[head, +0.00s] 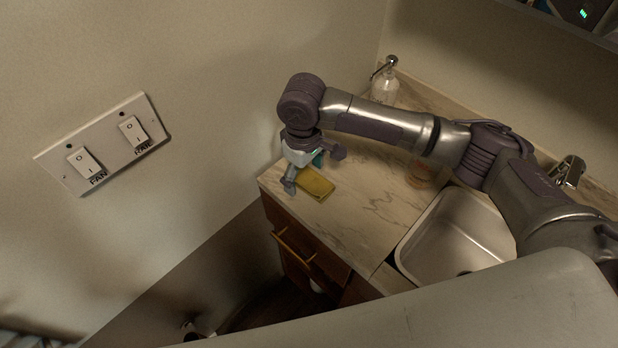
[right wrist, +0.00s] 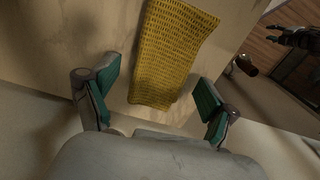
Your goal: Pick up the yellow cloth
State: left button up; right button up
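The yellow cloth (head: 316,184) lies on the marble counter near its left front corner. It looks like a folded, flat rectangle with a woven texture in the right wrist view (right wrist: 172,50). My right gripper (head: 314,170) is above and beside the cloth, pointing down at the counter. Its two teal-padded fingers are spread wide in the right wrist view (right wrist: 155,100), with the near end of the cloth between them in the picture. Nothing is held.
The marble counter (head: 375,215) is bare in front of the cloth. A steel sink (head: 455,240) with a faucet (head: 568,172) is at the right. A clear soap dispenser (head: 385,85) stands at the back. A wall with switches (head: 105,143) bounds the left. A drawer handle (head: 293,246) juts out below.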

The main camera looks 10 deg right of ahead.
aim_at(303, 172)
jog(key=c, duration=0.9)
jog(key=shift+c, duration=0.2)
jog(key=shift+r, duration=0.1)
jog(key=shift+r, duration=0.55)
notch_tip(303, 172, up, 2)
jog(key=shift+r+b, duration=0.25)
jog(key=shift+b, duration=0.05)
jog(key=s+d+r, duration=0.5)
jog(key=d+r, duration=0.2)
jog(key=d, duration=0.3)
jog(key=shift+s+d+r+b, duration=0.15)
jog(key=shift+d+b, duration=0.05)
jog(key=shift+b, duration=0.2)
